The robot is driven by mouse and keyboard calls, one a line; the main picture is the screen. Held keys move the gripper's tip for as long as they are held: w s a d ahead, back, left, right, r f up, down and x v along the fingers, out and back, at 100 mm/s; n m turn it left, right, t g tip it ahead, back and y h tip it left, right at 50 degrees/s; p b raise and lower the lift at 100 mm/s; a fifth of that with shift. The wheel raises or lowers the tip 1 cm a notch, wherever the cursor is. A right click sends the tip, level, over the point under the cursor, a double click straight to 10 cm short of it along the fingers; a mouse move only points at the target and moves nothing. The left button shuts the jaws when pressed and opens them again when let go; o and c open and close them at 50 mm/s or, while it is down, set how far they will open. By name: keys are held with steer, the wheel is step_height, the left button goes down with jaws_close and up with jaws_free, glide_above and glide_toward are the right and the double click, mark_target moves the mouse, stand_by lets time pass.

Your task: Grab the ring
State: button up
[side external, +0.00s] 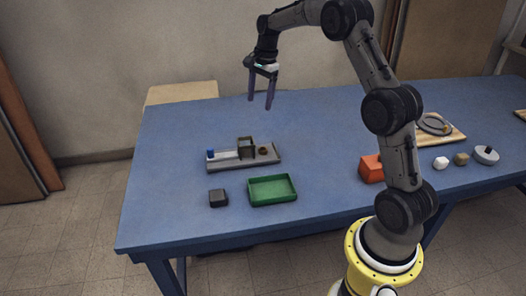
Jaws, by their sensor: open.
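A small brown round piece (263,149), possibly a ring, sits at the right end of a grey tray (228,164) left of the table's middle. A dark grey round piece (433,122) lies on a wooden board at the right; it is too small to tell whether it is a ring or a dish. My gripper (260,104) is open with fingers pointing down. It hangs above the far part of the table, higher than the grey tray, and is empty.
On the grey tray are a dark box (246,146) and a blue piece (210,153). In front are a dark block (218,197) and a green tray (272,190). An orange block (371,168) and several small objects are at the right. The blue table (320,125) is clear mid-table.

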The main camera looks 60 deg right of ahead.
steer(key=g, duration=0.1)
glide_toward(263, 149)
steer(key=f, duration=0.2)
steer(key=shift+s+d+f+m+y, duration=0.3)
steer(key=shift+s+d+m, duration=0.05)
steer(key=shift+d+m, duration=0.05)
steer(key=shift+w+a+f, duration=0.15)
steer(key=shift+a+f, duration=0.05)
steer(key=shift+f, duration=0.75)
steer(key=shift+w+a+f, duration=0.15)
steer(key=shift+f, duration=0.8)
steer(key=shift+w+a+f, duration=0.15)
steer(key=shift+a+f, duration=0.05)
steer(key=shift+f, duration=0.75)
jaws_close()
